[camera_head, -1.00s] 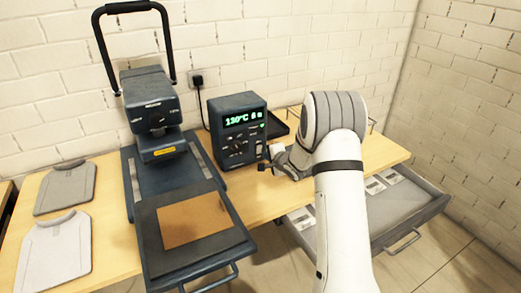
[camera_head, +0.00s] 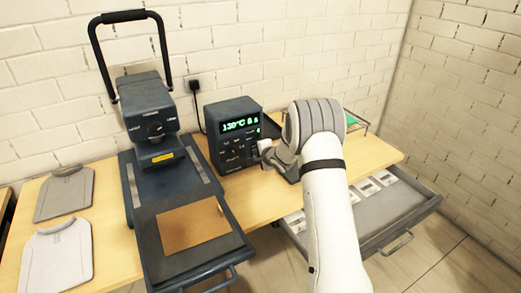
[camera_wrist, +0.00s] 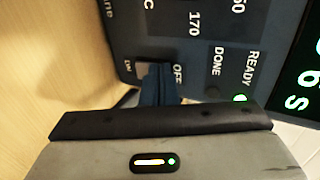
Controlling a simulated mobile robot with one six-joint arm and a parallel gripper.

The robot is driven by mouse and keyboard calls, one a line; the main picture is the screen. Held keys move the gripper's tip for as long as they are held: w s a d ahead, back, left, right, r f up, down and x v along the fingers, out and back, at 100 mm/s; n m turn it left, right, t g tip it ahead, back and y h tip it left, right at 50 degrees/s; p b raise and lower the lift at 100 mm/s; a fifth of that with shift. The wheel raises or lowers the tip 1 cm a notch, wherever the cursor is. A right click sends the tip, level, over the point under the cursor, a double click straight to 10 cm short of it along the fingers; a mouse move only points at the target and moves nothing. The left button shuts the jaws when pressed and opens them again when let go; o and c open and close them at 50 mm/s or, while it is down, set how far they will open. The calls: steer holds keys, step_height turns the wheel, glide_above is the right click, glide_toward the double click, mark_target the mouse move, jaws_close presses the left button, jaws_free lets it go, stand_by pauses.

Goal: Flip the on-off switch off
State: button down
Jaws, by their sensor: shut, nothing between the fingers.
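The dark control box (camera_head: 230,150) stands on the table with a green display reading about 130°C. My gripper (camera_head: 258,150) is at the lower right of its front panel. In the wrist view the panel (camera_wrist: 200,60) appears sideways, with ON and OFF labels. The switch (camera_wrist: 143,69) shows as a small pale patch between these labels, mostly hidden by my fingers. My gripper (camera_wrist: 156,85) is shut and empty, its dark fingertips over or against the switch area; contact cannot be told. The switch's position cannot be made out.
A heat press (camera_head: 150,120) with a raised handle stands left of the box, a brown sheet (camera_head: 192,224) on its lower plate. Two grey shirt-shaped pieces (camera_head: 64,192) lie at the left. An open drawer (camera_head: 400,212) holding white-labelled items juts out at the right.

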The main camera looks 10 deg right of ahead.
steer(key=shift+d+b, duration=0.35)
steer(key=shift+b, duration=0.1)
steer(key=shift+r, duration=0.1)
steer(key=shift+r+p, duration=0.75)
steer(key=shift+p, duration=0.3)
